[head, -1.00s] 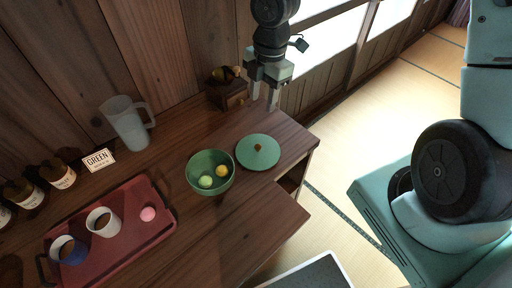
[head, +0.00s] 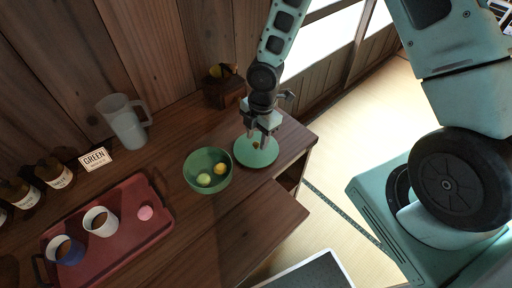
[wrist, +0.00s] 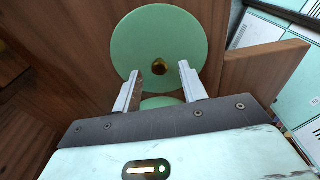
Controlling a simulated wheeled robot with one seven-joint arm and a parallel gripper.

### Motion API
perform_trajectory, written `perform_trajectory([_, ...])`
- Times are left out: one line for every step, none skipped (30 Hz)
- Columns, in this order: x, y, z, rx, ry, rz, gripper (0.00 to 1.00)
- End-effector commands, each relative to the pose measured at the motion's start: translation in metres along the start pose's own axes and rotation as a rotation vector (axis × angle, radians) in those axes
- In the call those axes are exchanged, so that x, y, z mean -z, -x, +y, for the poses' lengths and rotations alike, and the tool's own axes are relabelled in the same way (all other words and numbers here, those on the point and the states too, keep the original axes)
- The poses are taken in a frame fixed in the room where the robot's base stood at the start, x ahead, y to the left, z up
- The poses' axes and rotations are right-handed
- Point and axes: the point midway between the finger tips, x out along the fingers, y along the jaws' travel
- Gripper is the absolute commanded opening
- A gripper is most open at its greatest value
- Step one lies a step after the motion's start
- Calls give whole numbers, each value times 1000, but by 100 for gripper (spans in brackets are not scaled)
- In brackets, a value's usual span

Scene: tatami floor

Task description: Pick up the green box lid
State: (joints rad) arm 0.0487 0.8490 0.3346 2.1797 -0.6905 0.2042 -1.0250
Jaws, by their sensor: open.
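The green box lid (head: 257,155) is a round green disc with a small brown-gold knob (wrist: 160,67). It lies on the wooden counter, right of the green bowl. In the wrist view the lid (wrist: 183,38) lies beyond my fingertips, with the knob roughly in line with the gap between them. My gripper (head: 258,143) is open and empty above the lid, pointing down at it. Its two fingers (wrist: 158,76) are apart in the wrist view. I cannot tell the exact height of the fingertips over the knob.
The green bowl (head: 196,184) holds two yellowish balls. A red tray (head: 122,245) with two cups and a pink item stands at the left. A pitcher (head: 125,126), a GREEN sign (head: 95,159) and a wooden box (head: 224,92) stand toward the wall. The counter's edge is right of the lid.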

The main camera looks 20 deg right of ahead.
Motion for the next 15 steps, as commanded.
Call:
perform_trajectory([1,-7,0,3,2,0,42])
perform_trajectory([1,-11,0,2,2,0,42])
perform_trajectory([1,-14,0,2,2,0,42])
perform_trajectory([1,-17,0,2,2,0,42])
perform_trajectory([0,-18,0,1,1,0,42])
perform_trajectory([0,-19,0,0,1,0,42])
perform_trajectory([0,-20,0,0,0,0,42])
perform_trajectory([0,-20,0,-1,0,0,42])
perform_trajectory([0,-20,0,-1,0,0,42])
perform_trajectory([0,-20,0,-1,0,0,42])
perform_trajectory([0,-20,0,-1,0,0,42])
perform_trajectory([0,-20,0,-1,0,0,42])
perform_trajectory([0,-20,0,-1,0,0,37])
perform_trajectory([0,-20,0,-1,0,0,28])
perform_trajectory([0,-20,0,-1,0,0,17])
